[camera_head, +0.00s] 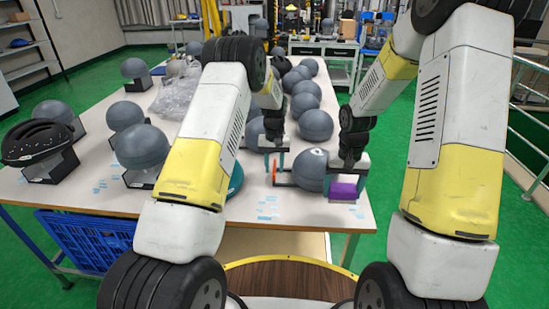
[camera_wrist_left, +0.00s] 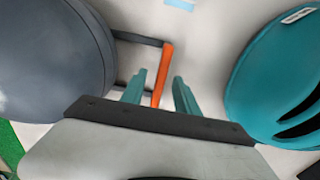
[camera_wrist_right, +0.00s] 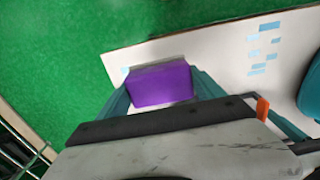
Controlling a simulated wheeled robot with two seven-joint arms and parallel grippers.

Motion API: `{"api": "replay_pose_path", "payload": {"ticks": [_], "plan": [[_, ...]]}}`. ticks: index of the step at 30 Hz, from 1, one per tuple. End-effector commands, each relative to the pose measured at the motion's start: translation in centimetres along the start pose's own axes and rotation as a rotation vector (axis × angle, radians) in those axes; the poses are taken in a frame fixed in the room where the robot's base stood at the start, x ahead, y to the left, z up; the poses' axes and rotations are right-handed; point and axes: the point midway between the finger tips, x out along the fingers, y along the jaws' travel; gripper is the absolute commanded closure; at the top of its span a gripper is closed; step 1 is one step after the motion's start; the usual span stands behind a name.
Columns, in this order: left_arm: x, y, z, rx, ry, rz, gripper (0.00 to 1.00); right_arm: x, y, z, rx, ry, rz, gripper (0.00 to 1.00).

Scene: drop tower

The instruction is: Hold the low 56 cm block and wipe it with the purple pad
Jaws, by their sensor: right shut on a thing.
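The low grey rounded block (camera_head: 309,171) stands near the table's front edge, a white mark on its top. Its frame has an orange handle (camera_head: 274,170) on the left side. In the left wrist view the block (camera_wrist_left: 50,60) fills the left, and the orange handle (camera_wrist_left: 162,75) shows between my left fingertips. My left gripper (camera_wrist_left: 160,82) is open, with a finger on either side of the handle. My right gripper (camera_wrist_right: 162,80) is shut on the purple pad (camera_wrist_right: 160,85). The pad (camera_head: 343,191) is low at the block's right side; whether they touch is unclear.
A teal helmet (camera_wrist_left: 285,80) is close by my left gripper. Several other grey blocks (camera_head: 141,146) stand on the white table (camera_head: 100,205). A black helmet (camera_head: 38,142) is at far left. Blue-marked table surface (camera_head: 268,208) in front is clear.

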Motion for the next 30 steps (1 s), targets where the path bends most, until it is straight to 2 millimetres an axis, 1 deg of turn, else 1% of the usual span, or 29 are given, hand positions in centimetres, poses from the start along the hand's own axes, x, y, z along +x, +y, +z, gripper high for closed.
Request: {"api": "replay_pose_path", "payload": {"ticks": [4,12,14,15,18,30], "plan": [[0.70,0.01,-0.03,0.000,0.002,0.001,0.63,-0.01,0.00,-0.01,0.000,0.000,0.000,0.55],[0.80,0.02,-0.03,0.000,0.002,0.001,0.63,-0.01,0.00,-0.01,0.000,0.000,0.000,0.55],[0.79,0.02,-0.03,0.000,0.001,0.001,0.75,-0.01,0.00,-0.01,0.000,0.000,0.000,0.55],[0.79,0.02,-0.02,0.000,0.001,0.001,0.83,-0.01,0.00,-0.01,0.000,0.000,0.000,0.55],[0.78,0.02,-0.02,0.000,0.001,0.001,1.00,-0.01,0.00,-0.01,0.000,0.000,0.000,0.55],[0.76,0.03,-0.01,0.000,0.001,0.001,1.00,-0.01,0.00,-0.01,0.000,0.000,0.000,0.55]]}}
